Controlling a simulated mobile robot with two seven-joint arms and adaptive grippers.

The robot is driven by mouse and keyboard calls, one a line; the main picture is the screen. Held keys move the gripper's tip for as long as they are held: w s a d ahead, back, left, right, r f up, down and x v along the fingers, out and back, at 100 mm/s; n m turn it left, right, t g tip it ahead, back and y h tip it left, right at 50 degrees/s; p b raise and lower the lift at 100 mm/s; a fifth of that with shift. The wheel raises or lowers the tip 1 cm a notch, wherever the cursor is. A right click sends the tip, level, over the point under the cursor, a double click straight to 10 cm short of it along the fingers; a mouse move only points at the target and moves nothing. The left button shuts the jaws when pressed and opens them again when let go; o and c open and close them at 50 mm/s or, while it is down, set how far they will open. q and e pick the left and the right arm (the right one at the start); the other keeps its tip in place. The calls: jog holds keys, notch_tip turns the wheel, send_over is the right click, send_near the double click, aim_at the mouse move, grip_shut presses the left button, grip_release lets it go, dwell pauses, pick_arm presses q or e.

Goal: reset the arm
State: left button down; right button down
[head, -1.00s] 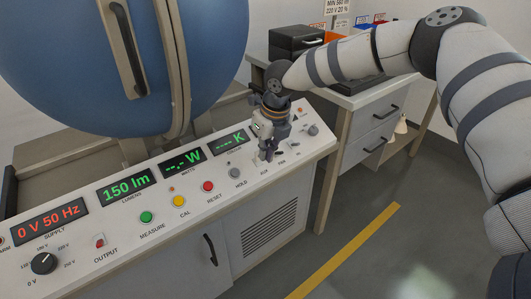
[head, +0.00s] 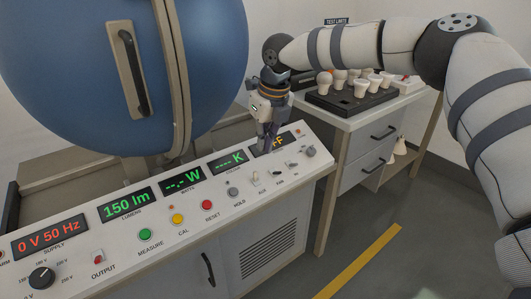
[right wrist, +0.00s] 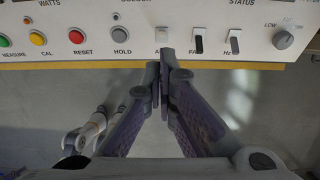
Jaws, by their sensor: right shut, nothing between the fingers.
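My right gripper (head: 265,145) is shut and empty, above the back of the control panel (head: 118,228), in front of the status display (head: 280,141). The display shows "FF" in orange, the rest hidden by my fingers. In the right wrist view my closed fingertips (right wrist: 163,70) point at the panel's switch row, just below the AUX switch (right wrist: 162,36). The fan switch (right wrist: 198,40) and Hz switch (right wrist: 235,41) sit to its right. No contact with the panel is clear. My right arm reaches in from the right. My left gripper does not show.
A blue sphere (head: 75,75) stands behind the panel. The panel has a red reset button (head: 207,205), a yellow cal button (head: 177,218) and a green measure button (head: 145,234). A black bulb tray (head: 350,100) lies on the side bench. Floor in front is clear.

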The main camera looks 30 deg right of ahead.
dwell(0.3)
jog(key=s+a+f+n+h+p, duration=0.1)
jog(key=s+a+f+n+h, duration=0.1)
jog(key=s+f+n, duration=0.65)
jog(key=s+a+f+n+h+p, duration=0.1)
jog(key=s+a+f+n+h, duration=0.15)
jog(key=s+f+n, duration=0.6)
jog(key=s+a+f+n+y, duration=0.2)
jog(key=s+a+f+n, duration=0.2)
jog(key=s+f+n, duration=0.7)
pick_arm(q)
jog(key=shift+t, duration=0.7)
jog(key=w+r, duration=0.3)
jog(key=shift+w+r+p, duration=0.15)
jog(key=shift+p, duration=0.2)
pick_arm(e)
jog(key=s+r+n+g+y, duration=0.1)
jog(key=s+n+g, duration=0.1)
jog(key=s, duration=0.9)
jog(key=s+a+r+n+g+y, duration=0.1)
jog(key=s+r+n+g, duration=0.1)
jog(key=s, duration=0.9)
jog(key=n+g, duration=0.1)
jog(key=n, duration=0.1)
jog(key=shift+r+n, duration=0.3)
